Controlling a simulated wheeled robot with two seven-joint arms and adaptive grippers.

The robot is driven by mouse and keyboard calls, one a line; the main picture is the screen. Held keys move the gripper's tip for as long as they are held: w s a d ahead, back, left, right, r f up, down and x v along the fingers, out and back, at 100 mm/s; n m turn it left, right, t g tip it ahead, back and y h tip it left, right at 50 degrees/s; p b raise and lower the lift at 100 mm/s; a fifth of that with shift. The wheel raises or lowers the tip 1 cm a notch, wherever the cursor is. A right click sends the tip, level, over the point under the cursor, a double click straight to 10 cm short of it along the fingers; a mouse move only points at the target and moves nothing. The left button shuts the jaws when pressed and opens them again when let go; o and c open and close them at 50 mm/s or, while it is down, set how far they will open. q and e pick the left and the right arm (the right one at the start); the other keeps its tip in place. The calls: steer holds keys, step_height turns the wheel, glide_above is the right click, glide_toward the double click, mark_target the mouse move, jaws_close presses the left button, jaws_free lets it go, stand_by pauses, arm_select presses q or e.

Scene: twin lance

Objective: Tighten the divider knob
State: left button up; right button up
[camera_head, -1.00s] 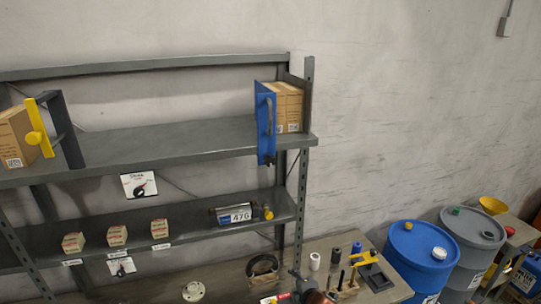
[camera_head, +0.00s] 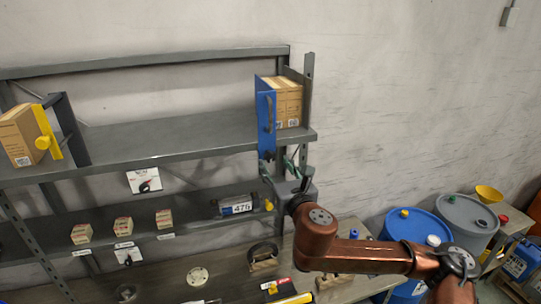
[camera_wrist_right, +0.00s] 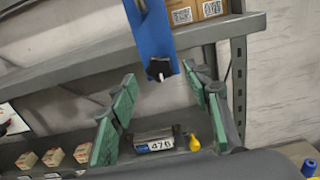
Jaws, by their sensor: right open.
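A blue divider (camera_head: 265,122) stands at the right end of the upper shelf, beside cardboard boxes (camera_head: 288,103). In the right wrist view, the lower end of the blue divider (camera_wrist_right: 152,32) hangs below the shelf edge and carries a black knob (camera_wrist_right: 160,68) with a pale tip. My right gripper (camera_head: 285,178) is just below that end; its green-padded fingers (camera_wrist_right: 160,82) are spread open, with the knob between and beyond their tips in the picture. Contact cannot be told. My left gripper is out of view.
The upper shelf (camera_head: 165,140) is bare between the dividers. A grey post (camera_wrist_right: 240,75) stands right of my gripper. Tools lie on the bench below; a blue drum (camera_head: 412,228) stands right.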

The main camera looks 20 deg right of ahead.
mark_target(271, 158)
steer(key=shift+w+a+p, duration=0.1)
steer(key=shift+w+p, duration=0.55)
steer(key=shift+w, duration=1.65)
steer(key=c, duration=1.2)
